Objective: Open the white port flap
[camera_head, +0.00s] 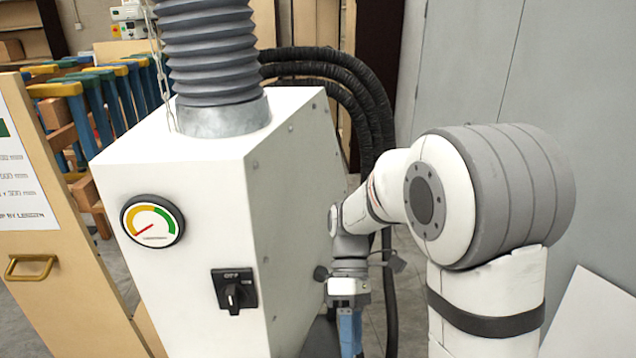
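A white machine cabinet (180,225) stands in the middle, with a round gauge and a black switch on its front. I cannot pick out a white port flap in this view; the lower part of the cabinet is cut off by the bottom edge. My arm reaches in from the right, and my gripper (350,335) points down beside the cabinet's right side. Its lower end is blue and runs to the picture's bottom edge. The fingertips are not clear enough to show whether it is open or shut, or whether it touches the cabinet.
A grey bellows duct (210,60) rises from the cabinet top. Black hoses (345,75) curve down behind it, close to my arm. A wooden panel with a brass handle (30,267) stands at left. A grey wall (560,70) and a pale board (597,315) are at right.

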